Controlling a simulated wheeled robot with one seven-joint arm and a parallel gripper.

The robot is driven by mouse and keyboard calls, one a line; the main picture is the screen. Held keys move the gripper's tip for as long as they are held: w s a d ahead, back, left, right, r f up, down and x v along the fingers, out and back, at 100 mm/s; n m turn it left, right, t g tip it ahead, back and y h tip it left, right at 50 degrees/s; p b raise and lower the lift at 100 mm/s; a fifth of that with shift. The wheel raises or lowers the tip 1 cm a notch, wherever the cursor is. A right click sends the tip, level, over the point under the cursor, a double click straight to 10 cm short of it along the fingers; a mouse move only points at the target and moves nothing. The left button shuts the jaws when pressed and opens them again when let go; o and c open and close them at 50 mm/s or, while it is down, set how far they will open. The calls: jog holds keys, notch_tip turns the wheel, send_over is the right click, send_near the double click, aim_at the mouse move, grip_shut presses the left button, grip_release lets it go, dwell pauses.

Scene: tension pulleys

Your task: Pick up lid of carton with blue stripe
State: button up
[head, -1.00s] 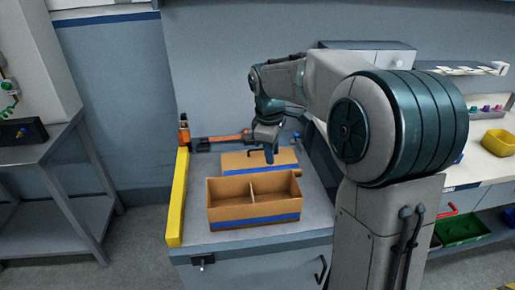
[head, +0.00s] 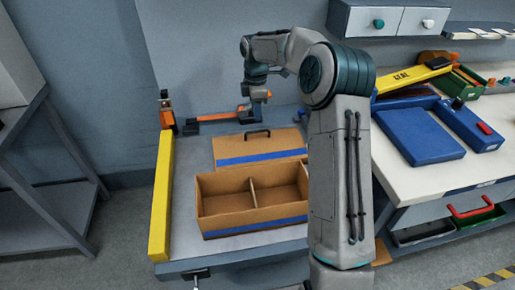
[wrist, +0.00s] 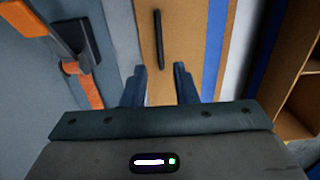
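The brown carton lid (head: 230,145) with a blue stripe and a black handle (head: 257,132) lies flat on the bench behind the open carton (head: 225,210). The carton also has a blue stripe and two empty-looking compartments. My gripper (head: 257,97) is behind and above the lid in the head view; its fingertips are hard to make out there. In the wrist view, my gripper (wrist: 160,74) is open, with its two fingers apart and nothing between them. The handle (wrist: 158,40) shows beyond the fingertips, lined up with the gap, on the brown lid (wrist: 183,45).
A yellow bar (head: 161,200) runs along the bench's left edge. An orange and black tool (head: 215,117) lies behind the lid. The right-hand table holds a blue case (head: 415,130). My arm column stands close to the carton's right.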

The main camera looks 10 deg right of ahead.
aim_at(257, 132)
jog(key=f, duration=0.3)
jog(key=shift+d+f, duration=0.2)
jog(key=shift+d, duration=0.1)
jog(key=shift+a+f+b, duration=0.1)
jog(key=shift+f+b, duration=0.4)
jog(key=shift+f, duration=2.65)
grip_shut()
